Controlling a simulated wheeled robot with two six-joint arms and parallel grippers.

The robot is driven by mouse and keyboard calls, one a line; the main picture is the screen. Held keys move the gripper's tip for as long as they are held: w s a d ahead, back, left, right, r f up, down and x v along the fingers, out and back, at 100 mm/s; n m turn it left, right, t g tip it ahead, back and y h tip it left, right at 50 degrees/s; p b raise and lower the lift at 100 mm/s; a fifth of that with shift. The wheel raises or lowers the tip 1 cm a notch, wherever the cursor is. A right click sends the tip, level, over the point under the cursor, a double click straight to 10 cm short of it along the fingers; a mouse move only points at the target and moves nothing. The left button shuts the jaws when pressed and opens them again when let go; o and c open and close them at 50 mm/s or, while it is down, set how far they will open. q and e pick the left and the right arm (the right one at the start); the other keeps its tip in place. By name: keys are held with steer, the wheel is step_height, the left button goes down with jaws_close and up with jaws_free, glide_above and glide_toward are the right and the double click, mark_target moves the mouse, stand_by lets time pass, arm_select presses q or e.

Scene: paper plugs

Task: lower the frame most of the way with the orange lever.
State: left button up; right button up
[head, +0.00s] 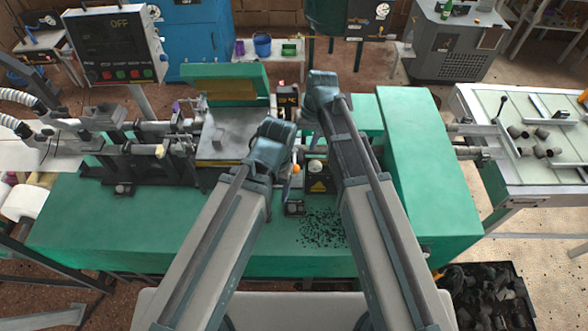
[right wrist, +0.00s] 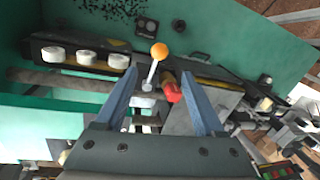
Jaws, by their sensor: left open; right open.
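The orange lever's round knob (head: 296,168) shows just right of my left gripper in the head view. In the right wrist view the orange knob (right wrist: 159,51) tops a pale rod, seen between the fingers of my right gripper (right wrist: 160,75), which is open and empty. I cannot tell whether they touch it. In the head view my right gripper (head: 322,88) is the upper one, over the green machine. My left gripper (head: 271,142) is lower, over the right edge of a grey metal plate (head: 222,136). I cannot tell for sure which part is the frame.
A red piece (right wrist: 172,91) is close beside the rod. Several white round caps (right wrist: 86,57) sit in a row to the left. A raised green cover (head: 225,86) stands behind the plate. Dark bits (head: 322,228) are scattered on the green housing. A control panel (head: 117,47) stands at upper left.

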mark_target(296, 165)
steer(key=f+b, duration=0.3)
steer(key=f, duration=0.1)
steer(key=a+f+b, duration=0.1)
steer(key=f+b, duration=0.3)
steer(key=a+f+b, duration=0.1)
steer(key=f+b, duration=0.3)
steer(key=shift+s+a, duration=0.1)
steer(key=shift+s, duration=0.15)
steer(key=shift+c, duration=0.3)
jaws_close()
stand_by(0.8)
